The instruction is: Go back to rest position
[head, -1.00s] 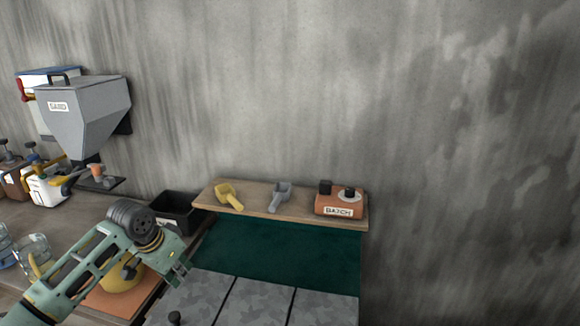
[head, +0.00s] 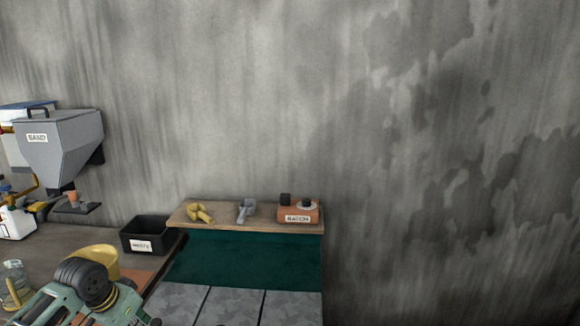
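My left arm comes in from the lower left in the head view, and its gripper (head: 146,319) is low at the bottom edge. The fingertips are small and partly cut off, so I cannot tell whether they are open or shut. No object shows in them. A yellow bowl (head: 103,256) stands on the workbench behind my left wrist, partly hidden by it. My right gripper is out of view.
A wall shelf (head: 228,222) holds a yellow scoop (head: 200,213), a grey scoop (head: 246,210) and an orange batch box (head: 297,214). A black bin (head: 147,235) stands on the bench's back corner. A grey sand hopper (head: 62,145) hangs at left. The right side shows bare wall.

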